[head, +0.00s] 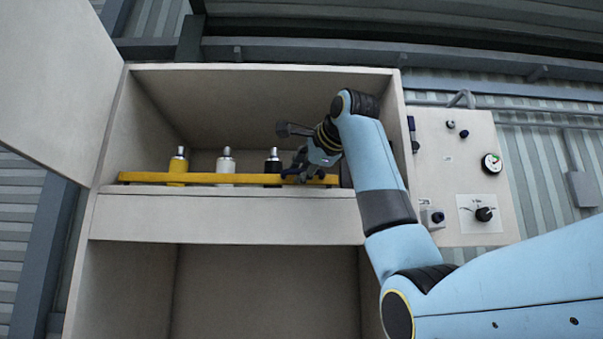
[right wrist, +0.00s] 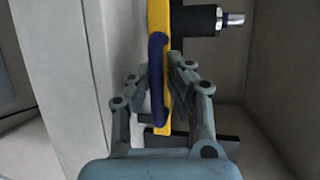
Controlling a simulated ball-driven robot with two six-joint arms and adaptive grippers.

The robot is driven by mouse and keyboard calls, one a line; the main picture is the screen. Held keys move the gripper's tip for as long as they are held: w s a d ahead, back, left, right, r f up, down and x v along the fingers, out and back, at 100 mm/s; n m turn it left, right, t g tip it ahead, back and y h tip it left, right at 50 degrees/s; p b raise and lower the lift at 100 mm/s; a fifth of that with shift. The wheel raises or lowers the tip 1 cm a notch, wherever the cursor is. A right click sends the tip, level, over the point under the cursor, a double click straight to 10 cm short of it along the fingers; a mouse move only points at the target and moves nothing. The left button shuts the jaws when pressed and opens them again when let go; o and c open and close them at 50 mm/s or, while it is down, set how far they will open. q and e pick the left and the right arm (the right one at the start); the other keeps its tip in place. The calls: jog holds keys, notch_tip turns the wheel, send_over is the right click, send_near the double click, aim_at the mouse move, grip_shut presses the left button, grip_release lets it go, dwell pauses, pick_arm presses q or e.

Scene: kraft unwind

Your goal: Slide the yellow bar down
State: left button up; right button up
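The yellow bar (head: 225,178) runs level across the front of the cabinet shelf, before several bottles. In the right wrist view the yellow bar (right wrist: 160,20) runs up and down, with a dark blue handle-like piece (right wrist: 157,75) along it. My right gripper (head: 303,172) is at the bar's right end. In the right wrist view my right gripper (right wrist: 155,72) has its fingers apart, one on each side of the blue piece. The right finger is close to the bar; I cannot tell whether it touches. My left gripper is not in view.
A yellow bottle (head: 178,163), a white bottle (head: 225,163) and a black bottle (head: 273,162) stand behind the bar. The cabinet door (head: 60,80) is open at left. A control panel (head: 455,165) with gauge and knobs is at right. The lower compartment looks empty.

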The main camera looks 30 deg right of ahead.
jog(key=o, duration=0.3)
jog(key=shift+o, duration=0.2)
jog(key=v, duration=1.2)
